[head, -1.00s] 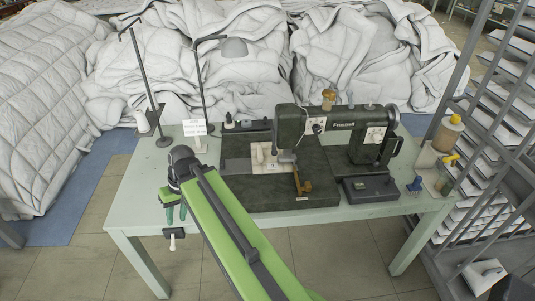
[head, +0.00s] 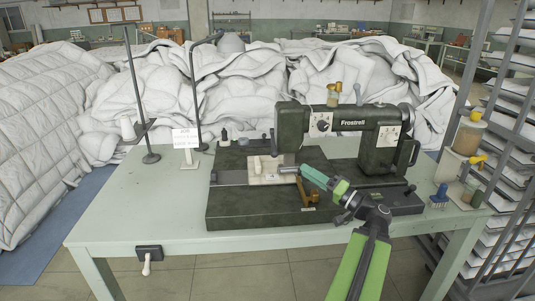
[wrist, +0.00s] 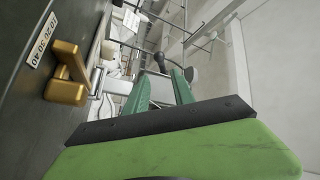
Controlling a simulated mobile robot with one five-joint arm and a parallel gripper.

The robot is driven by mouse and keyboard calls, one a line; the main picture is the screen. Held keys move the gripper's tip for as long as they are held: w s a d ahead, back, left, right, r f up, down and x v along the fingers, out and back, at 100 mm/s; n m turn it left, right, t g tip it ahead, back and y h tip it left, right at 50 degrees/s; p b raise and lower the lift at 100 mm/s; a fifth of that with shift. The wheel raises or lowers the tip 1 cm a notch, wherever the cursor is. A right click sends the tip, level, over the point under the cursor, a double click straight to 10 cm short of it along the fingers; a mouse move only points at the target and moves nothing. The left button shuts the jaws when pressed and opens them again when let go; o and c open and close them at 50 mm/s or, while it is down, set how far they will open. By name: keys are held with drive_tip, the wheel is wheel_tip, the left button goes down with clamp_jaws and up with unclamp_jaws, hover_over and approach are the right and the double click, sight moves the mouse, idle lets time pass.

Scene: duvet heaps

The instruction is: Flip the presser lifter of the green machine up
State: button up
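The green machine (head: 365,124) is a dark green sewing machine marked Frostrell, standing on its bed on the table. A small silver part (head: 288,169) shows by its needle area, just left of my fingertips; I cannot tell if it is the presser lifter. A brass lever-like part (head: 309,190) hangs low at the bed, and shows in the wrist view (wrist: 66,75) left of my fingers. My gripper (head: 303,170) reaches in under the machine's arm, pointing left. In the wrist view its two green fingers (wrist: 160,76) stand apart with nothing clearly between them. Contact cannot be told.
The pale green table (head: 130,215) has free room at left. A thread stand (head: 151,157) and a small white sign (head: 186,139) stand at back left. Jars (head: 468,138) and a blue pincushion-like item (head: 440,195) are at right, near a metal rack.

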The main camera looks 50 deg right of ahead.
sight(272, 150)
drive_tip(key=p+x, duration=0.4)
drive_tip(key=x, duration=1.3)
drive_tip(key=shift+a, duration=0.15)
drive_tip(key=shift+w, duration=0.15)
clamp_jaws()
idle(0.4)
